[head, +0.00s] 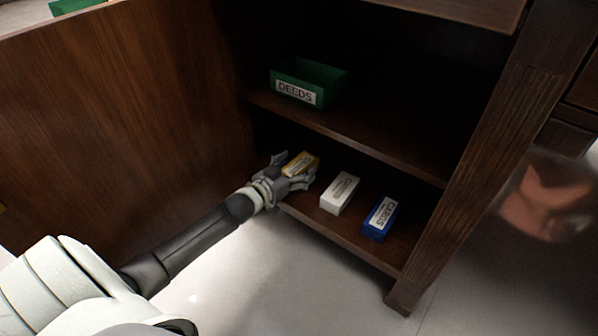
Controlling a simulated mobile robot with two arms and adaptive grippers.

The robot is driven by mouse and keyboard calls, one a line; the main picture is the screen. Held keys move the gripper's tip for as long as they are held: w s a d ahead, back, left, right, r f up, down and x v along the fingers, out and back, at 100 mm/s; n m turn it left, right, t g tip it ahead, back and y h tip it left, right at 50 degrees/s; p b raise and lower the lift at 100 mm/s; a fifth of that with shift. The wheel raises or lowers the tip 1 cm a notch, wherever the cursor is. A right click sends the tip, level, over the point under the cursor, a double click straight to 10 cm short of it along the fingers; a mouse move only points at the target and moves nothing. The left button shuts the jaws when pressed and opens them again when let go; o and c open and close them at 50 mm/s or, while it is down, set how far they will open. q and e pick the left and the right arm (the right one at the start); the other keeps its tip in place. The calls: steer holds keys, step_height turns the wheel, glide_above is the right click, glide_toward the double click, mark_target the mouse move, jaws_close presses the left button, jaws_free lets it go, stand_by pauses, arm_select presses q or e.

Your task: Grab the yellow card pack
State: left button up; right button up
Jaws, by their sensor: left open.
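The yellow card pack (301,160) lies on the bottom shelf of the wooden cabinet, at the left of a row of packs. My left gripper (297,174) is open at the near end of the yellow pack. Its fingers reach to either side of the pack, and part of the pack is hidden by them. I cannot tell whether the fingers touch it. My right gripper is not in view.
A white pack (340,193) and a blue card pack (380,218) sit to the right on the bottom shelf (335,234). A green box labelled DEEDS (325,76) stands on the shelf above. The open cabinet door (120,110) is at the left.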

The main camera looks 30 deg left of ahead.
arm_select(q)
steer(key=c, duration=1.3)
steer(key=shift+o, duration=0.2)
steer(key=shift+r, duration=0.1)
